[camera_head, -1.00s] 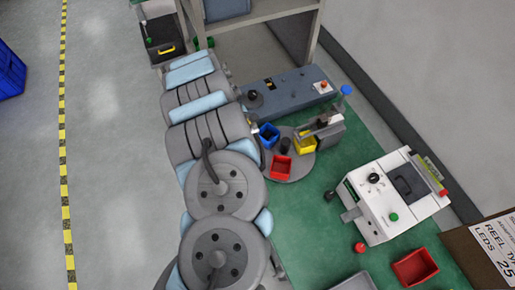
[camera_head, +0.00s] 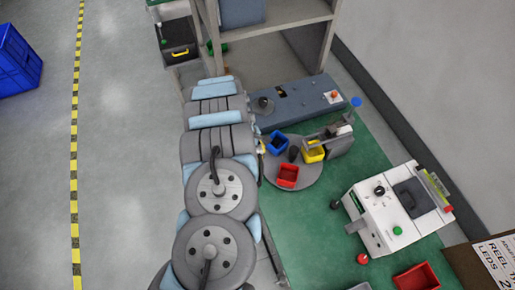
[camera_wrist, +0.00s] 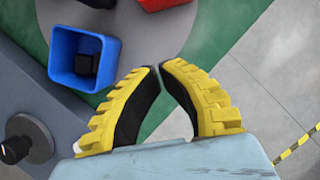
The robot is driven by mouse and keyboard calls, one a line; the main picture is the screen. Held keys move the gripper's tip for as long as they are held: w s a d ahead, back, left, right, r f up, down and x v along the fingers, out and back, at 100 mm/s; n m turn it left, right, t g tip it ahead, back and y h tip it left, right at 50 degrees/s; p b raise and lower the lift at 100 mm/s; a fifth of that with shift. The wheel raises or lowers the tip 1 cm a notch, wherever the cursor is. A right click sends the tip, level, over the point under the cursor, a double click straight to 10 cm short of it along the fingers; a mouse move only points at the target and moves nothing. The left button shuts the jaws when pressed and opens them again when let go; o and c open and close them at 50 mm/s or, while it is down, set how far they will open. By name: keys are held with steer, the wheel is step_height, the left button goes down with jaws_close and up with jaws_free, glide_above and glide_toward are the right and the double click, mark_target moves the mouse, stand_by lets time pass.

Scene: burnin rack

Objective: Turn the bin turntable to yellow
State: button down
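The bin turntable (camera_head: 309,172) is a round grey disc on a green mat. It carries a blue bin (camera_head: 277,143) at left, a yellow bin (camera_head: 314,151) at right, a red bin (camera_head: 288,176) at the front and a dark knob (camera_head: 294,154) near the middle. In the wrist view, my gripper (camera_wrist: 159,67) has black and yellow fingers with tips nearly meeting and nothing visible between them. It is beside the blue bin (camera_wrist: 84,58), which holds a dark block. The red bin (camera_wrist: 164,4) is cut off at the top edge. In the head view my arm mostly hides my gripper.
A blue-grey bench unit (camera_head: 300,104) with knobs stands behind the turntable. A grey device (camera_head: 340,138) stands close to the yellow bin. A white machine (camera_head: 397,207) and a red tray (camera_head: 416,278) are to the right.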

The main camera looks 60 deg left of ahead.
mark_target(293, 156)
steer(key=shift+p+x, duration=0.45)
steer(key=shift+x, duration=1.75)
steer(key=shift+w+d+f+p, duration=0.1)
steer(key=shift+w+d+p, duration=0.65)
steer(key=shift+w+d, duration=0.7)
steer(key=shift+a, duration=0.1)
